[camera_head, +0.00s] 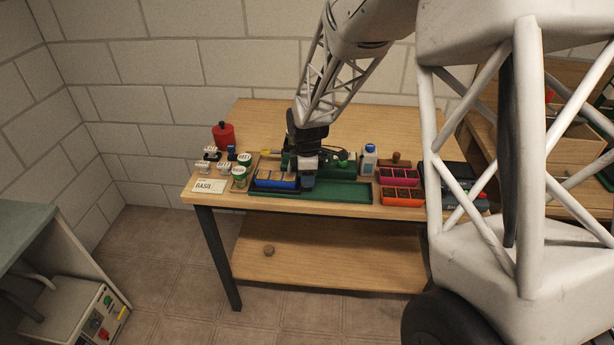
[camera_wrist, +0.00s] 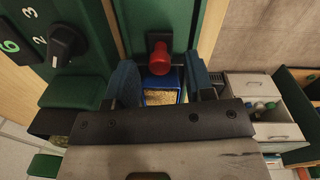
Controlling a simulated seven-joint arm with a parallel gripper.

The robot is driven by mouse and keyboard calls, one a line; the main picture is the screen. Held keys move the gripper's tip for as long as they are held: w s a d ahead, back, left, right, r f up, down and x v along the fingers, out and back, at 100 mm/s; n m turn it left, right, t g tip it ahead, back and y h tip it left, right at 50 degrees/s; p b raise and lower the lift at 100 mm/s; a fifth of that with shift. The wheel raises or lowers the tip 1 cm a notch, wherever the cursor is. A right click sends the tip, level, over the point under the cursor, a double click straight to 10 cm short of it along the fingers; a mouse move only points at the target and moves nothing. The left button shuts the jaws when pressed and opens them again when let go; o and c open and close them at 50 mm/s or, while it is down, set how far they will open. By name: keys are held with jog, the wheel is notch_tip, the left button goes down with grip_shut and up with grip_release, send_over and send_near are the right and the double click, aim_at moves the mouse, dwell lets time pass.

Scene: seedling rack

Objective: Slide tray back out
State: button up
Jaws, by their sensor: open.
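A blue tray (camera_head: 275,179) with tan fill sits at the left part of the long green base (camera_head: 345,193) on the table. My gripper (camera_head: 305,176) points down at the right end of the blue tray. In the wrist view the two dark fingers of my gripper (camera_wrist: 158,78) stand apart, with part of the blue tray (camera_wrist: 147,101) and its tan fill showing between them. A red knob (camera_wrist: 161,61) shows just beyond, on a green surface. I cannot tell whether the fingers touch the tray.
A dark dial (camera_wrist: 66,43) with numbers is on a green panel. Pink (camera_head: 398,177) and orange (camera_head: 402,196) trays stand to the right, near a white bottle (camera_head: 369,160). A red canister (camera_head: 223,136) and several small labelled jars stand left. A card (camera_head: 209,187) lies at the left corner.

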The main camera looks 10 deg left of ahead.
jog(key=shift+f, duration=0.35)
grip_shut()
jog(key=shift+d, duration=0.15)
jog(key=d, duration=1.7)
jog(key=shift+d, duration=0.1)
grip_release()
